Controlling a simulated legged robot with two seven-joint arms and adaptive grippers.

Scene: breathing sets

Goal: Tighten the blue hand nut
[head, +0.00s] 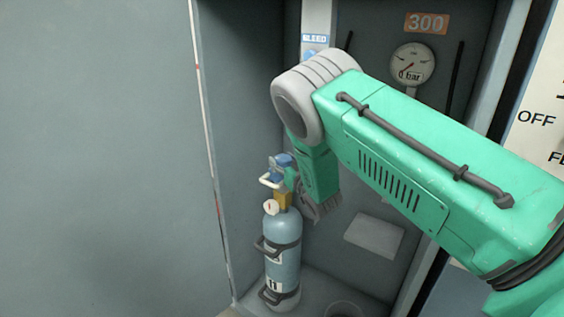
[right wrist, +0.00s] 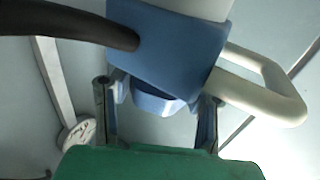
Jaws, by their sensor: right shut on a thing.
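The blue hand nut (right wrist: 155,101) shows in the right wrist view as a rounded blue piece under a larger blue block (right wrist: 168,42). My right gripper (right wrist: 158,92) has one finger on each side of the nut and is shut on it. In the head view the blue fitting (head: 283,160) sits on top of a pale blue gas cylinder (head: 282,238), which stands upright. My green right arm comes in from the right and its hand hides the fitting's right side. My left gripper is in neither view.
A white looped handle (right wrist: 268,84) juts out beside the blue block, close to my right finger. A dark hose (right wrist: 70,22) runs in from the left. The cylinder stands in a grey cabinet bay with a wall gauge (head: 411,64) and a small round gauge (head: 271,208).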

